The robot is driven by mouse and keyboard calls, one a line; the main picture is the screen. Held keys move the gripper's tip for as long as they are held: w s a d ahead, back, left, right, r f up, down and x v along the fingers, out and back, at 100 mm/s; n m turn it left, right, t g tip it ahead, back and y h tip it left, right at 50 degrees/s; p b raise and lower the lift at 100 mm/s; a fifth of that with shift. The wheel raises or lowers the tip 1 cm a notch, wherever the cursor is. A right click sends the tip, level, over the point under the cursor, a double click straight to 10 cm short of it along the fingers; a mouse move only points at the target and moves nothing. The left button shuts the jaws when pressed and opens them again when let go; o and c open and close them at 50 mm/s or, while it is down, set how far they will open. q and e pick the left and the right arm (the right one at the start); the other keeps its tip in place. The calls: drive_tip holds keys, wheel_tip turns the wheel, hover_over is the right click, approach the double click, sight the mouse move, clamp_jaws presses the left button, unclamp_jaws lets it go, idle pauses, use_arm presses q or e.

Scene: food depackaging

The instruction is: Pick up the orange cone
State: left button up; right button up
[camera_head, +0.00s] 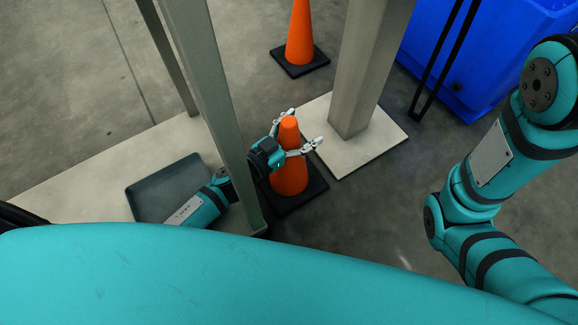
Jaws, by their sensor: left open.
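An orange cone (291,178) with a dark square base stands upright on the floor near the middle of the camera_head view. My left gripper (301,131) is at the upper part of this cone, with its open fingers on either side of the tip. I cannot tell whether the fingers touch the cone. A second orange cone (300,35) on a black base stands farther back at the top of the view, its tip cut off. My right arm shows at the right, but its gripper is out of view.
A metal post (212,85) rises close to my left arm. A thick pillar (366,75) on a pale base plate (345,155) stands just right of the near cone. A grey tray (150,192) lies at left. A blue bin (480,60) fills the upper right.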

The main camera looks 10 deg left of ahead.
use_arm(q)
clamp_jaws()
idle(0.3)
drive_tip(key=shift+s+f, duration=0.1)
idle(0.4)
